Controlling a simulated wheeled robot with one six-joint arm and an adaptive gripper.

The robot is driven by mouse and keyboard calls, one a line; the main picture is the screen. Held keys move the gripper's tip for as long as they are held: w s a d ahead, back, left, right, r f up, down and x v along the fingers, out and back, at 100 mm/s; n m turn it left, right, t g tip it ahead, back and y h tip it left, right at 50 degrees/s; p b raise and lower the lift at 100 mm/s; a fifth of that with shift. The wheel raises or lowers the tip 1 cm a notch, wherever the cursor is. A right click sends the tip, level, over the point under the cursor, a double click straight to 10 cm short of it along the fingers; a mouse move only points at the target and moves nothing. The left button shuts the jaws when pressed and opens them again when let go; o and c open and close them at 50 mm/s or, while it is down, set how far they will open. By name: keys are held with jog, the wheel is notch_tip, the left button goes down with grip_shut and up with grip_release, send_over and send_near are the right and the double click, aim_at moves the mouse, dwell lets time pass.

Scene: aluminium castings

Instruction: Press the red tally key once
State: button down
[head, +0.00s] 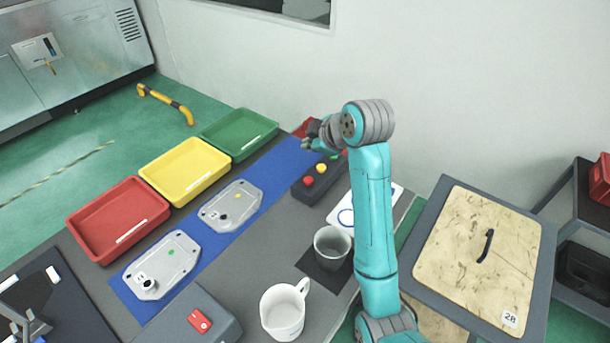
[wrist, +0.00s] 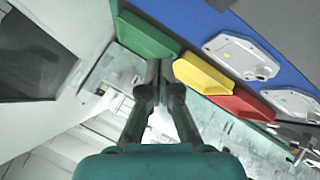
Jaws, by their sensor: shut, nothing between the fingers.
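A dark key box (head: 302,194) stands at the far right of the bench in the head view. It carries a red key (head: 308,181), a yellow key (head: 321,168) and a green key (head: 334,157) partly hidden by my arm. My gripper (head: 307,144) is above the bench's far end, beyond the red key in the picture and apart from it. In the wrist view my gripper (wrist: 159,64) is shut and empty, its fingertips together. The keys do not show in the wrist view.
Red (head: 77,222), yellow (head: 160,195) and green (head: 215,132) trays line the left edge. Two castings (head: 188,255) (head: 217,218) lie on the blue mat (head: 195,231). A grey cup (head: 332,262), white jug (head: 282,318) and grey box with red switch (head: 165,325) stand nearer.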

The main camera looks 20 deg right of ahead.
aim_at(309, 181)
jog(key=shift+f, duration=4.45)
jog(key=shift+f, duration=0.1)
jog(key=shift+f, duration=0.25)
jog(key=shift+f, duration=0.55)
jog(key=shift+r, duration=0.95)
